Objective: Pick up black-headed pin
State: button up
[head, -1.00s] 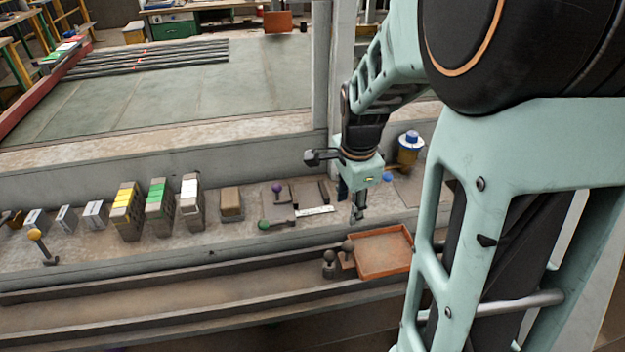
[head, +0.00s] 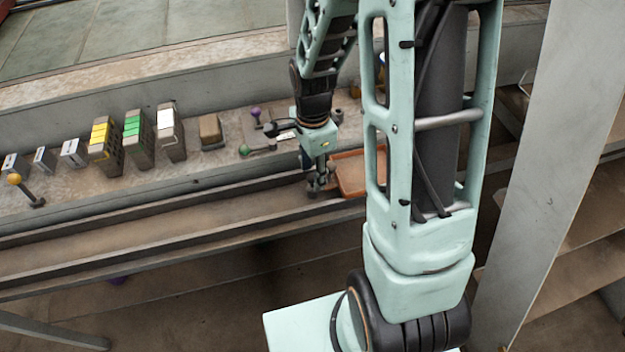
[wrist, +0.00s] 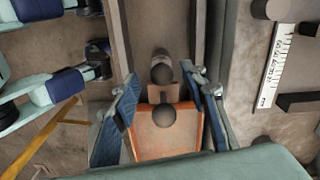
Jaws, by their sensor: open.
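Two dark, round-headed pins show in the wrist view. One dark head (wrist: 163,115) lies between my fingers, in front of the orange tray, and the other dark head (wrist: 161,72) is just beyond it. Both look dark grey to black, so I cannot tell by colour which is the black-headed pin. My gripper (wrist: 160,108) is open, with a blue-padded finger on each side of the nearer head and no clear contact. In the head view my gripper (head: 318,186) is low at the left end of the orange tray (head: 352,190) and mostly hides the pins.
A purple-headed pin (head: 256,112) and a green-headed pin (head: 244,150) are on the ledge. A yellow-headed pin (head: 14,180) is at far left. Several boxes, including a white-topped one (head: 168,130), line the ledge. A ruler (wrist: 271,65) lies right in the wrist view.

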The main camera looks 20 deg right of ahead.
jog(key=shift+w+f, duration=0.1)
jog(key=shift+f, duration=1.35)
grip_shut()
